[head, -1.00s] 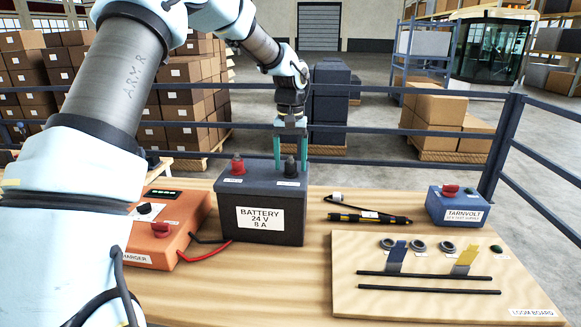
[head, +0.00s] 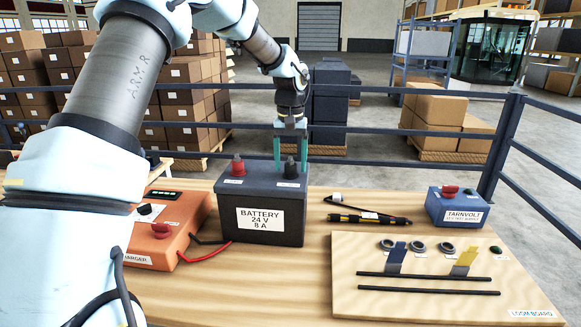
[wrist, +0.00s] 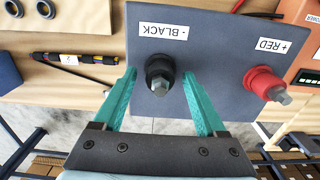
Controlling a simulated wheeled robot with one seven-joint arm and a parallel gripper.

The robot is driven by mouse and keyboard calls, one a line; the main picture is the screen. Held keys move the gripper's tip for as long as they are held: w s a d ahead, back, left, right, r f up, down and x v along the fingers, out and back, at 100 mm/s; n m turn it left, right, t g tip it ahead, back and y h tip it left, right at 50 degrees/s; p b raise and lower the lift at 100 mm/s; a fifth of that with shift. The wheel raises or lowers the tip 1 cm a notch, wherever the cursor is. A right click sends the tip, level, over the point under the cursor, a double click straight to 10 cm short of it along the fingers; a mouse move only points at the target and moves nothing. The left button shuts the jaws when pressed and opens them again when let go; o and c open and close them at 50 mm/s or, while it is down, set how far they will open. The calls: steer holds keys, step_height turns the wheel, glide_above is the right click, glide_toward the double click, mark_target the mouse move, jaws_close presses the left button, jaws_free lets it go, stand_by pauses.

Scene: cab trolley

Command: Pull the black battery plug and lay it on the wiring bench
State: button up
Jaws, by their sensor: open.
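The black battery plug (head: 290,168) stands upright on the right of the dark grey battery (head: 258,190) top. In the wrist view the black plug (wrist: 160,74) shows beside a label reading "- BLACK". My gripper (head: 290,178) is open, its teal fingers down on either side of the plug; the gripper also shows in the wrist view (wrist: 161,80), with a gap between each finger and the plug. The red plug (head: 238,165) stands on the battery's left, outside the fingers; it also shows in the wrist view (wrist: 266,84). The wooden wiring bench (head: 322,270) carries the battery.
An orange charger (head: 172,228) with cables sits left of the battery. A dark rail (head: 420,133) runs behind. Bare bench lies right of the battery.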

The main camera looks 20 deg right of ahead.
mark_target(291, 157)
steer(key=shift+c, duration=0.3)
jaws_close()
steer(key=shift+r, duration=0.15)
stand_by(0.6)
steer(key=shift+r+p, duration=0.8)
steer(key=shift+r, duration=2.05)
